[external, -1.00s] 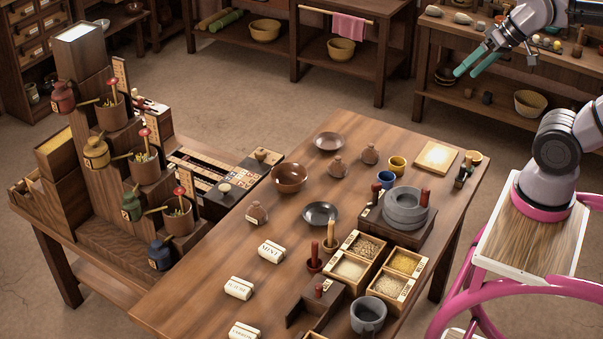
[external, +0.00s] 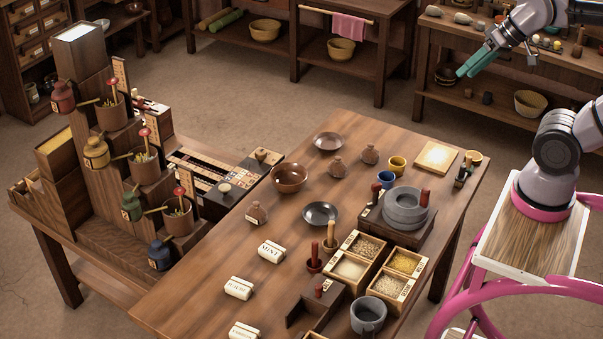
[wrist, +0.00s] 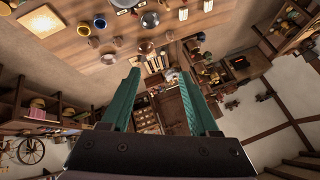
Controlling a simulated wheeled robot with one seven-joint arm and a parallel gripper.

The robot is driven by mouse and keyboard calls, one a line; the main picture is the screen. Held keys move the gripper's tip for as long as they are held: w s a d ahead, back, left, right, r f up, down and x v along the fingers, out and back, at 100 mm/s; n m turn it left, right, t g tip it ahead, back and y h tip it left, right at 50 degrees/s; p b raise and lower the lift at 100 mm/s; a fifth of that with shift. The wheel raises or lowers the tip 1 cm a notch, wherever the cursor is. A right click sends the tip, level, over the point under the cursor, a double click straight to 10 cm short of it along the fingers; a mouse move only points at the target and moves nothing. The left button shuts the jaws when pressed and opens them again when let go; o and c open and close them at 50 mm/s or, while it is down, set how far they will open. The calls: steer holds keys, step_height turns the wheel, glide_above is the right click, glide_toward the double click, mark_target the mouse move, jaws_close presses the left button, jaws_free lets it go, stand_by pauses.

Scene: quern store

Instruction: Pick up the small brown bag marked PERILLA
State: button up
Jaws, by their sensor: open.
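Three small brown bags with tied tops stand on the long wooden table: one left of the dark plate (external: 256,213), one near the brown bowl (external: 338,167), and one further right (external: 370,154). The left one bears a pale label, too small to read, so I cannot tell which bag says PERILLA. My gripper (external: 475,65) is high at the upper right, well away from all three bags. Its green fingers are apart and empty in the wrist view (wrist: 160,75).
The wooden table (external: 200,290) also holds a brown bowl (external: 289,178), dark plate (external: 320,213), stone quern (external: 405,209), grain boxes (external: 350,268) and white labelled packets (external: 271,251). A stepped stand (external: 115,185) with jars is at left.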

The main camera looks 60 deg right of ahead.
steer(key=w+d+f+m+g+y, duration=0.1)
steer(key=w+d+f+m+y, duration=0.1)
steer(key=w+f+m, duration=0.5)
steer(key=w+d+f+m+g+y, duration=0.1)
steer(key=w+d+f+y, duration=0.3)
steer(key=w, duration=0.7)
steer(key=w+d+f+m+g+y, duration=0.1)
steer(key=w+f+m, duration=0.3)
steer(key=w+f, duration=0.45)
steer(key=w+d+f+m+t, duration=0.1)
steer(key=w+d+f+m, duration=0.1)
steer(key=d+f, duration=0.15)
steer(key=w+d+f+m+t+y, duration=0.1)
steer(key=w+d+f+m, duration=0.1)
steer(key=f, duration=0.3)
steer(key=w+d+f+m+t, duration=0.1)
steer(key=w+d+f+m, duration=0.1)
steer(key=f, duration=0.3)
steer(key=m+t+h, duration=0.1)
steer(key=m+t, duration=0.2)
steer(key=m, duration=0.3)
glide_toward(338, 166)
steer(key=shift+w+a+h, duration=0.2)
steer(key=shift+w+h, duration=0.1)
steer(key=shift+w, duration=0.8)
steer(key=shift+w+x, duration=0.2)
steer(key=shift+x, duration=2.5)
steer(key=shift+s+d+r, duration=0.1)
steer(key=shift+r, duration=0.05)
jaws_close()
